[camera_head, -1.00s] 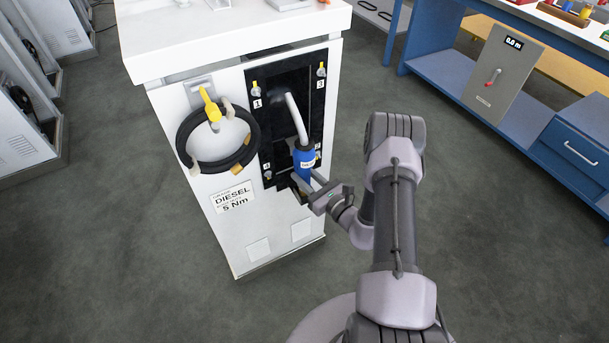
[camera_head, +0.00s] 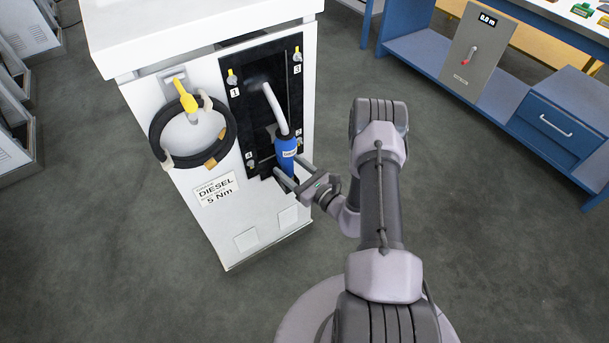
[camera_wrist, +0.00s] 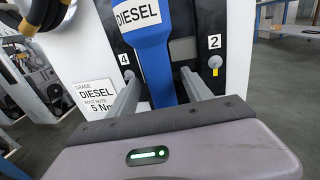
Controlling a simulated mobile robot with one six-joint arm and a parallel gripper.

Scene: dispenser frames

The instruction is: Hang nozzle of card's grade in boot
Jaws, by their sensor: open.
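A blue nozzle (camera_head: 286,153) with a white DIESEL label and a grey spout hangs in the black boot panel (camera_head: 255,110) of the white dispenser; its spout end is at the panel's upper middle. The nozzle also shows in the wrist view (camera_wrist: 153,65). My gripper (camera_head: 291,182) is open, with one finger on each side of the nozzle's lower part; in the wrist view gaps show beside it. The card (camera_head: 217,189) on the dispenser front reads DIESEL, 5 Nm. The nozzle's lowest end is partly hidden by my gripper.
Yellow-tipped bolts numbered 1 to 4 sit at the panel's corners. A blue bench (camera_head: 500,90) with a grey torque display (camera_head: 476,48) stands at the right. The floor between is clear.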

